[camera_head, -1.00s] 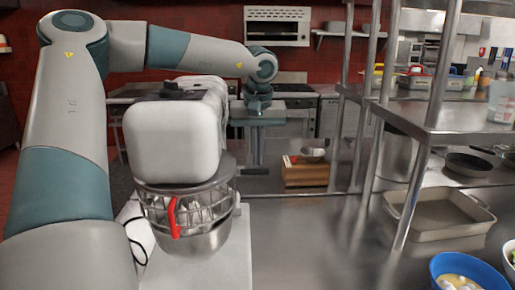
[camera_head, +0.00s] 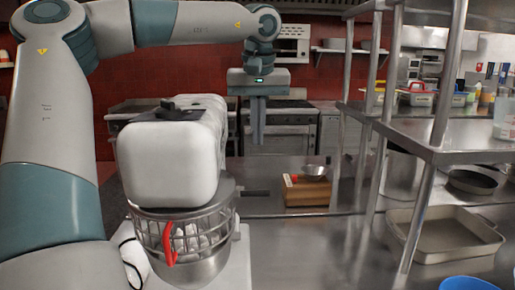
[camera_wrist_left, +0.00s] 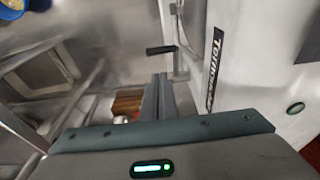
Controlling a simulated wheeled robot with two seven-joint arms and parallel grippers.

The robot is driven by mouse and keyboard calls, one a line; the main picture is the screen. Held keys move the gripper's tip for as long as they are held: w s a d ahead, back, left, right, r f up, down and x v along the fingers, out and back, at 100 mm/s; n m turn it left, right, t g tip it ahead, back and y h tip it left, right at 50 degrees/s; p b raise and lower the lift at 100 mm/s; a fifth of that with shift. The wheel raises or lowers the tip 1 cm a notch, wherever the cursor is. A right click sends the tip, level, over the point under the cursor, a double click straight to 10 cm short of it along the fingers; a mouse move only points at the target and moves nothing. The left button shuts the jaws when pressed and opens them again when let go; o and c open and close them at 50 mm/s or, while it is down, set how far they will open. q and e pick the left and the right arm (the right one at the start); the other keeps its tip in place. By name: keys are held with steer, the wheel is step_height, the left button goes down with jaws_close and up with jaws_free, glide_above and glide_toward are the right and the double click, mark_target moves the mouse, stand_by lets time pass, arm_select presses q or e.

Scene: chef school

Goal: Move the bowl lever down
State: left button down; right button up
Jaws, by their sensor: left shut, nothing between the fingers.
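The white mixer (camera_head: 172,165) stands at the left in the head view, with a metal bowl (camera_head: 195,268) under a wire guard that has a red handle (camera_head: 168,243). The bowl lever (camera_head: 256,193) is a dark bar sticking out on the mixer's right side. It also shows in the left wrist view (camera_wrist_left: 161,50), just beyond the fingertips and apart from them in the picture. My left gripper (camera_head: 258,140) is shut and empty, pointing down beyond the mixer, above the lever in the head view. Its fingers show in the wrist view (camera_wrist_left: 157,80). My right gripper is not in view.
A wooden box (camera_head: 306,190) with a small metal bowl (camera_head: 314,171) sits on the counter right of the lever. A metal rack (camera_head: 435,140) with a pan (camera_head: 445,235) stands at the right.

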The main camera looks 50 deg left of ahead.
arm_select(q)
steer(key=shift+s+d+r, duration=0.1)
steer(key=shift+d+r, duration=0.1)
steer(key=shift+r, duration=0.2)
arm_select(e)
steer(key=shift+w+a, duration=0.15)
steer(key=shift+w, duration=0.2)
